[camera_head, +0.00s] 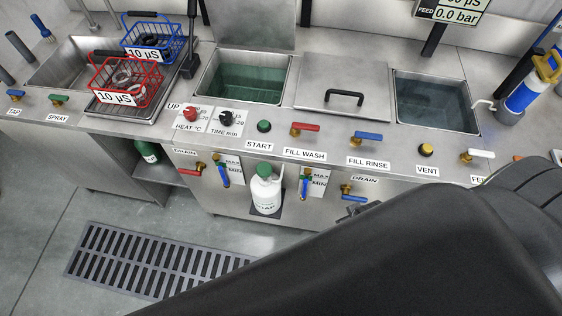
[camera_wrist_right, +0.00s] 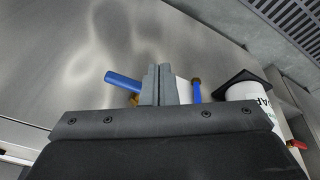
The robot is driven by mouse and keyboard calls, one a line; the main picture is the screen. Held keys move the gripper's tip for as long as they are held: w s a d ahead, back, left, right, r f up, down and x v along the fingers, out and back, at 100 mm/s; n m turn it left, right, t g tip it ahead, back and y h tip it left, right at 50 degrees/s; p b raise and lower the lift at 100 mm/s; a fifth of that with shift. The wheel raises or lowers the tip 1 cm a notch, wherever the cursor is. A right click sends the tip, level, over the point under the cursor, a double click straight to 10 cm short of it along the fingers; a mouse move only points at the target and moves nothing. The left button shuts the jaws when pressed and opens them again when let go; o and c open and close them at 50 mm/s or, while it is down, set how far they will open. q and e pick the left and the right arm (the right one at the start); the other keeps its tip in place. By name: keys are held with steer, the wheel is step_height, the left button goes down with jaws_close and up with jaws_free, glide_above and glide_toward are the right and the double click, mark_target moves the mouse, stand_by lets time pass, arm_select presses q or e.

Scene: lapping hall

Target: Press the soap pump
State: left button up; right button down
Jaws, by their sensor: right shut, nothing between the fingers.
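My right gripper (camera_wrist_right: 158,84) is shut and empty, apart from the bottle. In the head view my dark right arm covers the lower right, and the gripper is mostly hidden behind it. My left gripper is not in view.
A blue drain handle (camera_wrist_right: 123,81) and a blue-ended gauge (camera_wrist_right: 196,90) lie near my fingers in the wrist view. Blue gauges (camera_head: 306,184) and (camera_head: 222,174) flank the bottle. A red drain handle (camera_head: 190,171) is further left. A floor grate (camera_head: 150,262) lies below.

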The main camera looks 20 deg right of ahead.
steer(key=w+a+r+n+t+y, duration=0.1)
steer(key=w+a+r+n+y, duration=0.3)
steer(key=w+r, duration=0.4)
steer(key=w+a+r+n+t+y, duration=0.1)
steer(key=w+a+r+n+y, duration=0.3)
steer(key=r, duration=1.1)
steer(key=w+a+n, duration=0.2)
steer(key=w+n, duration=0.1)
steer(key=w, duration=0.1)
steer(key=shift+w+a+r+n+y, duration=0.15)
steer(key=shift+w+a+n+y, duration=0.15)
steer(key=shift+y, duration=0.1)
steer(key=p, duration=0.2)
glide_above(260, 168)
steer(key=s+d, duration=0.2)
steer(key=f, duration=0.6)
steer(key=shift+w+d+f, duration=0.2)
steer(key=shift+f, duration=0.2)
step_height(260, 168, down, 2)
steer(key=shift+f, duration=0.25)
steer(key=shift+f+p, duration=0.3)
steer(key=shift+f, duration=0.6)
